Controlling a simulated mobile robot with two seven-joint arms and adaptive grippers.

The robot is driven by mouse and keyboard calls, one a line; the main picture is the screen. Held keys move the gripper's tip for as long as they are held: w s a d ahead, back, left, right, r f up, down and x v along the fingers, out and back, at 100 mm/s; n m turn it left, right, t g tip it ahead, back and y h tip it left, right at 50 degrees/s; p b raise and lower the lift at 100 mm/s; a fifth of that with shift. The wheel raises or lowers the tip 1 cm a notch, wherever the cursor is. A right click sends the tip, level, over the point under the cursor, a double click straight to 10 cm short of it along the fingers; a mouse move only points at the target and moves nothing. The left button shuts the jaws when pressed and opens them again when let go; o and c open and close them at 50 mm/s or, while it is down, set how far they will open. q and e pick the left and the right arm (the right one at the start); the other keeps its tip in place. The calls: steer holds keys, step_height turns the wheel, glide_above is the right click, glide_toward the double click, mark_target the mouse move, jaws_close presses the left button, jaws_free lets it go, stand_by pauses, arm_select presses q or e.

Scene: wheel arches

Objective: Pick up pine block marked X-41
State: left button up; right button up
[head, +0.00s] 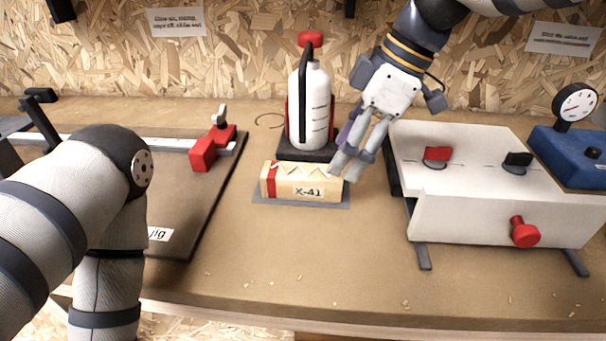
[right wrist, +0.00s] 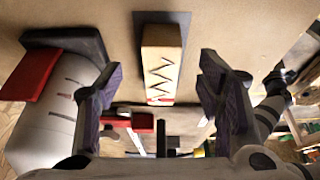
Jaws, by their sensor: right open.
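The pine block marked X-41 (head: 290,189) lies on a thin grey mat (head: 262,199) on the bench. It has a red band near its left end and a zigzag line on top. My right gripper (head: 346,170) is just beside the block's right end in the head view, fingers pointing down. In the right wrist view the gripper (right wrist: 160,85) is open, and the block (right wrist: 160,48) shows between and beyond the two spread fingers, apart from both. My left arm shows at the left, but its gripper is not visible.
A white bottle (head: 316,110) in a dark-based holder stands close behind the block; it also shows in the right wrist view (right wrist: 45,130). A white fixture (head: 480,210) with a red knob stands right. A brown jig board (head: 185,225) lies left. The bench front is clear apart from chips.

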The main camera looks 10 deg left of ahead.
mark_target(327, 176)
steer(key=b+x, duration=0.1)
steer(key=x, duration=0.5)
steer(key=shift+s+a+f, duration=0.15)
steer(key=shift+a+f, duration=0.05)
steer(key=shift+a, duration=0.1)
steer(key=shift+r, duration=0.1)
steer(key=c, duration=1.3)
